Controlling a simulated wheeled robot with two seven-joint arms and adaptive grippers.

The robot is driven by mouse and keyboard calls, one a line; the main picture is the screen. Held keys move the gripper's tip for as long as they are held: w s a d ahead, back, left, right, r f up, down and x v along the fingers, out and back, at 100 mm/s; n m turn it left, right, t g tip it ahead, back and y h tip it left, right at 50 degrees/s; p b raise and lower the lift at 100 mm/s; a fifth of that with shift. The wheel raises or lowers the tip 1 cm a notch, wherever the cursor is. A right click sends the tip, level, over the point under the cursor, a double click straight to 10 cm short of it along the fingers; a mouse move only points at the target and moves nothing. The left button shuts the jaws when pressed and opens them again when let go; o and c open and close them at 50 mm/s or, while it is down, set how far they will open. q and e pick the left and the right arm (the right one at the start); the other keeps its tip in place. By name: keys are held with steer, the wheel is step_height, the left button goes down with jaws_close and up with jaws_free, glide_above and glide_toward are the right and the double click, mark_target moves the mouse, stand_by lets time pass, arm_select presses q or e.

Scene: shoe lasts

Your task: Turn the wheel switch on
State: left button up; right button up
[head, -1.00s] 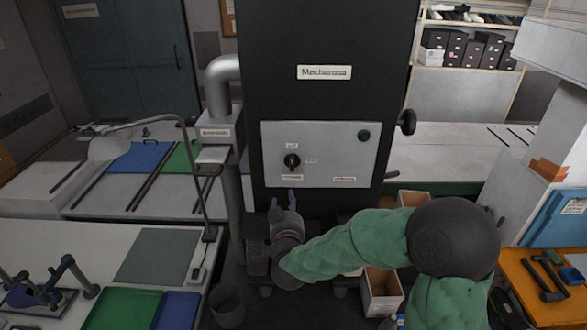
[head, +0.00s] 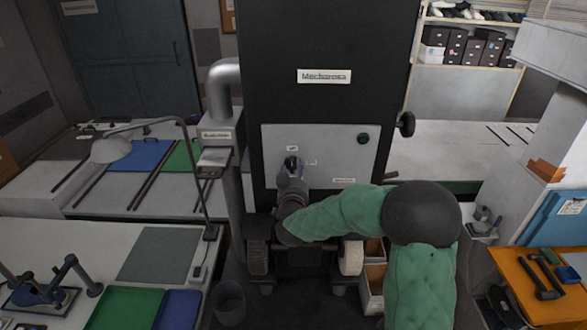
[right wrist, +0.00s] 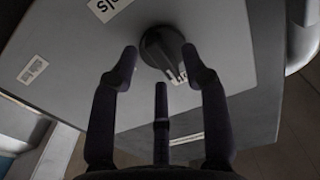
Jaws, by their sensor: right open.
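The wheel switch is a round black knob (right wrist: 163,50) on the grey panel (head: 320,138) of the black machine. In the head view it is mostly covered by my right gripper (head: 291,163). In the right wrist view my right gripper (right wrist: 160,70) is open, its fingers reaching toward the knob from either side. The right fingertip looks very close to the knob's edge; whether it touches I cannot tell. A pale mark shows on the knob's lower right. My left gripper is not in view.
A green round button (head: 363,139) sits at the panel's upper right. A black handwheel (head: 406,124) sticks out of the machine's right side. A grey pipe (head: 222,90) and a desk lamp (head: 110,150) stand to the left. Open boxes (head: 372,280) lie below right.

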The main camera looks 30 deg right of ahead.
steer(key=shift+w+d, duration=0.2)
steer(key=shift+w, duration=0.1)
steer(key=shift+c, duration=0.2)
jaws_close()
steer(key=shift+f, duration=0.1)
